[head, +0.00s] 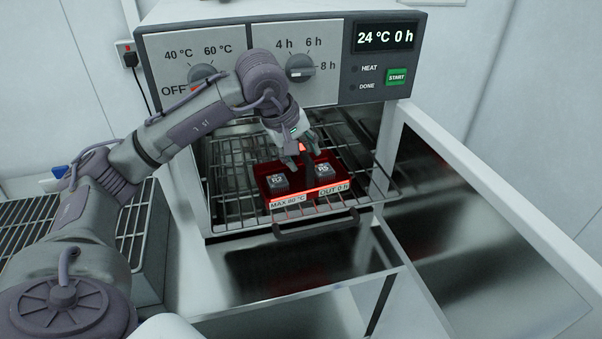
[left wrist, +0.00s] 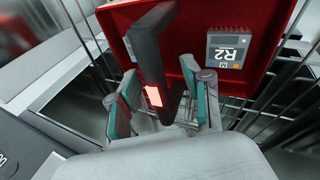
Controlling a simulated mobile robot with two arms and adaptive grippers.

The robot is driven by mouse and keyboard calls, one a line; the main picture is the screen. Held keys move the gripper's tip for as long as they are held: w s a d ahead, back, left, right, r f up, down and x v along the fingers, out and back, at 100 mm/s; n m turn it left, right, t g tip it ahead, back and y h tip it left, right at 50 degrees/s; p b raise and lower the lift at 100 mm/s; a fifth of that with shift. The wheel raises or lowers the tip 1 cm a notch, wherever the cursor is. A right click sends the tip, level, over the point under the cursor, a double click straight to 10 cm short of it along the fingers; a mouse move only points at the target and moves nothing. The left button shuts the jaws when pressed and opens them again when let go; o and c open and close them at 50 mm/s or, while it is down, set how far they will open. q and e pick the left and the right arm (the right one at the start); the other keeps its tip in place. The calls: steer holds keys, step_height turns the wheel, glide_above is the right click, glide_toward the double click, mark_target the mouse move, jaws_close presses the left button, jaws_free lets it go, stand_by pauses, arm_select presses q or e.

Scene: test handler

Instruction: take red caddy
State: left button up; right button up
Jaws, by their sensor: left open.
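The red caddy (head: 309,190) sits on a wire rack in the open chamber of the oven. Two dark blocks marked R2 (head: 277,182) and R5 (head: 323,170) stand in it, and its front labels read MAX 60 °C and OUT 0 h. My left gripper (head: 302,155) is over the caddy, pointing down. In the left wrist view its open fingers (left wrist: 160,100) lie on either side of the caddy's dark handle (left wrist: 153,50), with gaps visible. The red caddy wall (left wrist: 278,50) and the R2 block (left wrist: 228,48) show beyond. My right gripper is not in view.
The oven panel (head: 285,60) with knobs and a 24 °C 0 h display stands above the chamber. The wire rack (head: 235,185) is pulled forward, with a dark front handle (head: 315,222). Another slatted rack (head: 25,222) is at the left. The open door (head: 490,255) is at the right.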

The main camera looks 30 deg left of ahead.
arm_select(q)
jaws_close()
steer(key=shift+r, duration=0.1)
stand_by(0.5)
